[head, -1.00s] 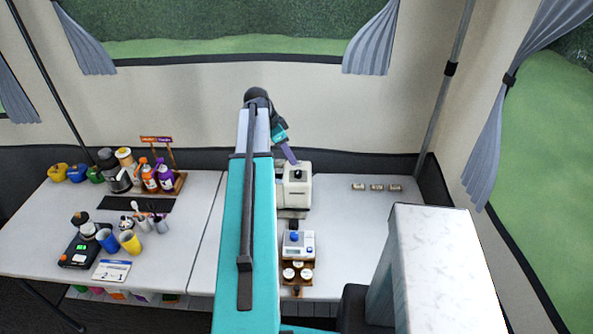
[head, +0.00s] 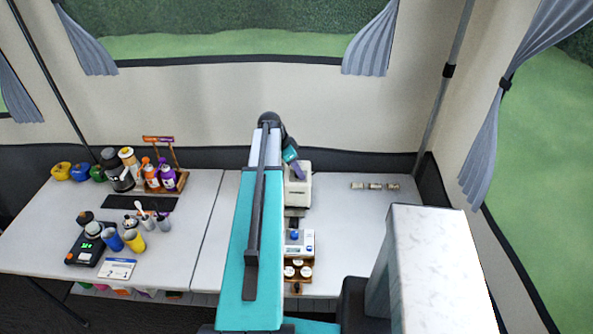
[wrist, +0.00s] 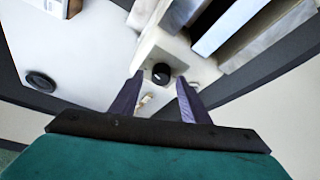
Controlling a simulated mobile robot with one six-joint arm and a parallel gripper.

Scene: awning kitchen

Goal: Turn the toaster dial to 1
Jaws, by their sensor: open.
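The cream toaster (head: 299,198) stands on the right-hand table in the head view, partly behind my arm. In the wrist view its pale face (wrist: 172,45) carries a round black dial (wrist: 161,73). My gripper (wrist: 160,76) is open, with one finger on each side of the dial and nothing held. Whether either finger touches the dial cannot be told. The dial's number marks are not readable. In the head view my gripper (head: 298,170) hangs over the toaster and hides part of its top.
A white device with a blue knob (head: 294,237) and a wooden rack of jars (head: 298,272) stand in front of the toaster. Several small cans (head: 375,186) lie to the right, with clear table around them. Bottles and cups (head: 134,241) fill the left table.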

